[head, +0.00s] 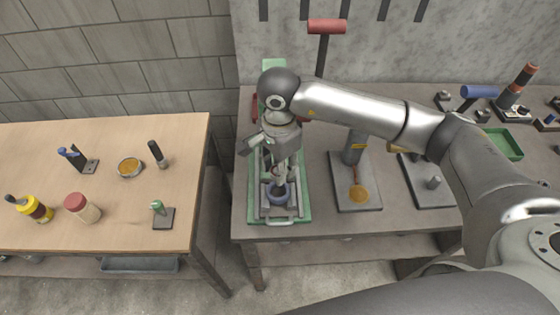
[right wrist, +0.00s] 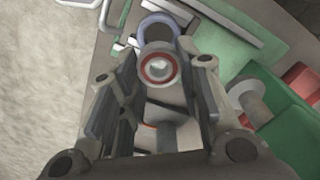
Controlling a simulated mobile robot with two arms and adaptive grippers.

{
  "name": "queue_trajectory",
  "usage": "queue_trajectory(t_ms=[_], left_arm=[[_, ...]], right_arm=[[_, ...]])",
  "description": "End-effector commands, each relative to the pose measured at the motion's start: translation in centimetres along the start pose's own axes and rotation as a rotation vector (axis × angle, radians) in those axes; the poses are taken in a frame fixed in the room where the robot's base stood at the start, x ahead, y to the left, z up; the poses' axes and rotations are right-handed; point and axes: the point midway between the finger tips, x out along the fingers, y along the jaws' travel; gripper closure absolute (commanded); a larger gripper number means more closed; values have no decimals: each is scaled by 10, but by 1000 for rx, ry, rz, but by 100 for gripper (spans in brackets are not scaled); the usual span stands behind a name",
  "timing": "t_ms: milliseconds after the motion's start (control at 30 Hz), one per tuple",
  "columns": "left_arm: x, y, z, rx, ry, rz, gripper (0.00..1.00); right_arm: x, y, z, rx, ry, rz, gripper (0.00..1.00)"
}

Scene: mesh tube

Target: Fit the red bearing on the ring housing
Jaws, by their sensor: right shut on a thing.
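The red bearing (right wrist: 159,68) is a pale metal ring with a red band, between the fingertips of my right gripper (right wrist: 160,75) in the right wrist view. The gripper is shut on it. The ring housing (head: 277,193) is a blue-grey ring in the green vise-like fixture in the head view. It also shows in the right wrist view (right wrist: 158,24), partly behind the bearing. In the head view my right gripper (head: 281,174) points down just above and behind the housing. Whether bearing and housing touch cannot be told. My left gripper is not in view.
The green fixture (head: 300,213) stands on the grey bench (head: 330,222). To its right are a grey stand (head: 371,199) and another plate with a peg (head: 433,184). A red-topped tool (head: 326,27) stands behind. A wooden table (head: 120,225) with jars is at the left, across a gap.

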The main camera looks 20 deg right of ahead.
Motion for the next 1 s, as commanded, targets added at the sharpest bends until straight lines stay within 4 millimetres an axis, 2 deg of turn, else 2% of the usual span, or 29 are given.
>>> queue_trajectory(t_ms=[200,500,600,1000], left_arm=[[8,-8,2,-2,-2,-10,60],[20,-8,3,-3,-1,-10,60],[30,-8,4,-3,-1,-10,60],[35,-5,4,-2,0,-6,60]], right_arm=[[18,1,0,-2,-1,2,92],[48,1,0,-3,-1,2,92],[55,0,0,-4,0,-1,92],[57,0,0,-4,0,-1,92]])
